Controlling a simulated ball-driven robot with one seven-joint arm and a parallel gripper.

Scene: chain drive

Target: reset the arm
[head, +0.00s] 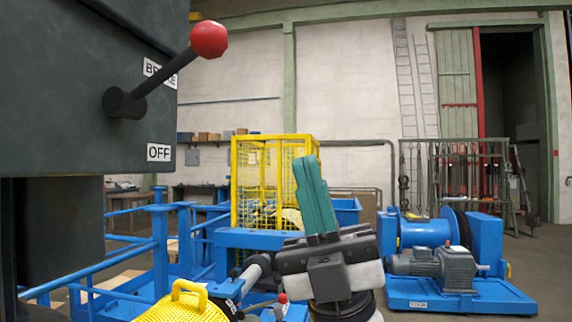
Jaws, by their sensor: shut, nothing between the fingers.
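My gripper (315,197) shows in the head view at the lower middle. Its teal fingers point up and lean a little to the left, pressed together with nothing between them. The black gripper body and the wrist below it rise from the bottom edge. The gripper stands clear in front of the blue machinery, and I see it touching nothing. The rest of my arm is out of the frame.
A dark cabinet (60,110) fills the left, with a red-knobbed lever (208,39) and an OFF label. Blue railings (160,250), a yellow mesh cage (250,180) and a yellow guard (185,305) stand nearby. A blue winch (425,233) with a grey motor (455,268) stands at right.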

